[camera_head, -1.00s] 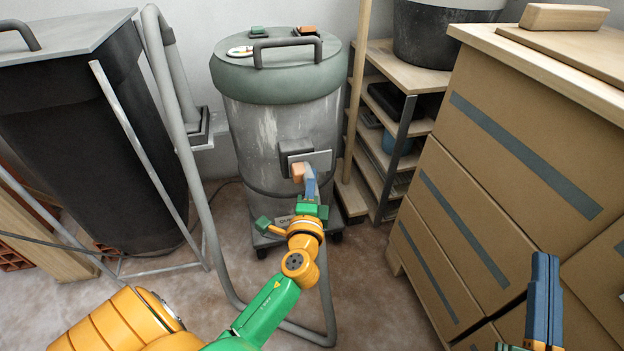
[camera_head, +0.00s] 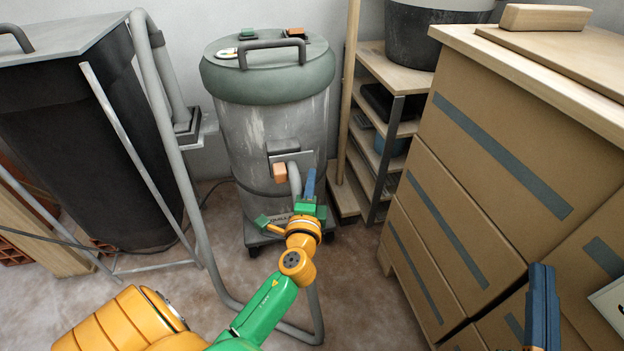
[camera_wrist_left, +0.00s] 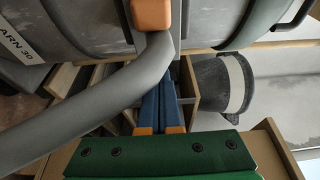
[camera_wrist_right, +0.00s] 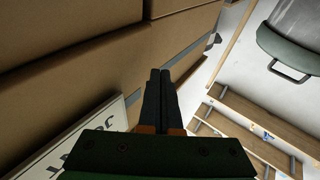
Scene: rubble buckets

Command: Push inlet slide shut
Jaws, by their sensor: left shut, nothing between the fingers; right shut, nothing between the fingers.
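The grey metal vacuum drum (camera_head: 262,125) stands upright, with a flat grey slide plate (camera_head: 304,157) on its front. An orange block (camera_head: 280,172) is at the plate's lower left; it also shows in the left wrist view (camera_wrist_left: 152,14). The bent end of a grey hose (camera_head: 294,178) meets the drum just right of this block. My left gripper (camera_head: 310,175) is shut and empty, its blue fingers right of the hose end and below the plate. I cannot tell whether they touch either. My right gripper (camera_head: 542,275) is shut and empty, in front of the drawers.
A cardboard-coloured drawer cabinet (camera_head: 490,150) fills the right side. A wooden shelf (camera_head: 375,135) with a black bucket (camera_head: 440,35) stands behind. A dark bin (camera_head: 90,150) and grey tube frame (camera_head: 165,130) stand left. Some floor (camera_head: 370,290) is clear.

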